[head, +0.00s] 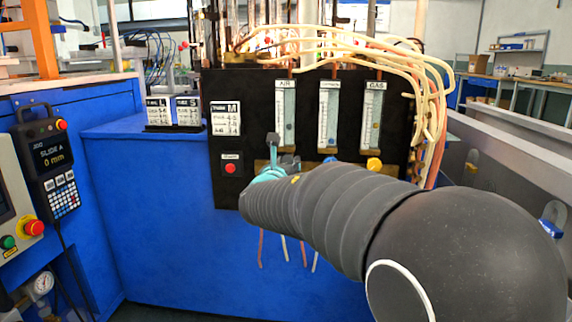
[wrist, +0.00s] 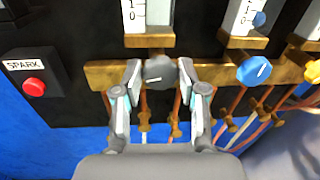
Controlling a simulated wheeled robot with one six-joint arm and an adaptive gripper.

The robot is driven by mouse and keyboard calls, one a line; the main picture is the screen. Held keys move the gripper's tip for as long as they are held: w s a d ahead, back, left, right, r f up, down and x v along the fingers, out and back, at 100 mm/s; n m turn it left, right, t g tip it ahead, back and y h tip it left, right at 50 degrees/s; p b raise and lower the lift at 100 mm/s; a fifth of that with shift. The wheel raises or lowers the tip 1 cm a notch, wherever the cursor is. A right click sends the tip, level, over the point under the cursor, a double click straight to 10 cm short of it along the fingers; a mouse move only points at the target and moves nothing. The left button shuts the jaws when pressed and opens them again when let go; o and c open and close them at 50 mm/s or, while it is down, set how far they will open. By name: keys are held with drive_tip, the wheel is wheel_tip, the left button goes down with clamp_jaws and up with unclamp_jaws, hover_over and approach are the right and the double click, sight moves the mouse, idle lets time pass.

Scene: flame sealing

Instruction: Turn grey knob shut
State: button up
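The grey knob (wrist: 160,70) sits on a brass bar below the leftmost flow tube in the wrist view. It has a short white mark, nearly level and slightly tilted. My gripper (wrist: 160,74) is open, with one fingertip on each side of the knob. A narrow gap seems to show on both sides; whether either tip touches is hard to tell. In the head view my gripper (head: 275,160) is at the black panel under the AIR tube, and the arm and fingers hide the grey knob.
A blue knob (wrist: 253,70) and a yellow knob (wrist: 313,72) sit to the right on brass fittings. A red SPARK button (wrist: 34,87) is on the left. Thin hoses hang below the bar. Cream tubing (head: 430,85) loops over the panel (head: 235,185).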

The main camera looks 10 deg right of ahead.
drive_tip(key=c, duration=0.5)
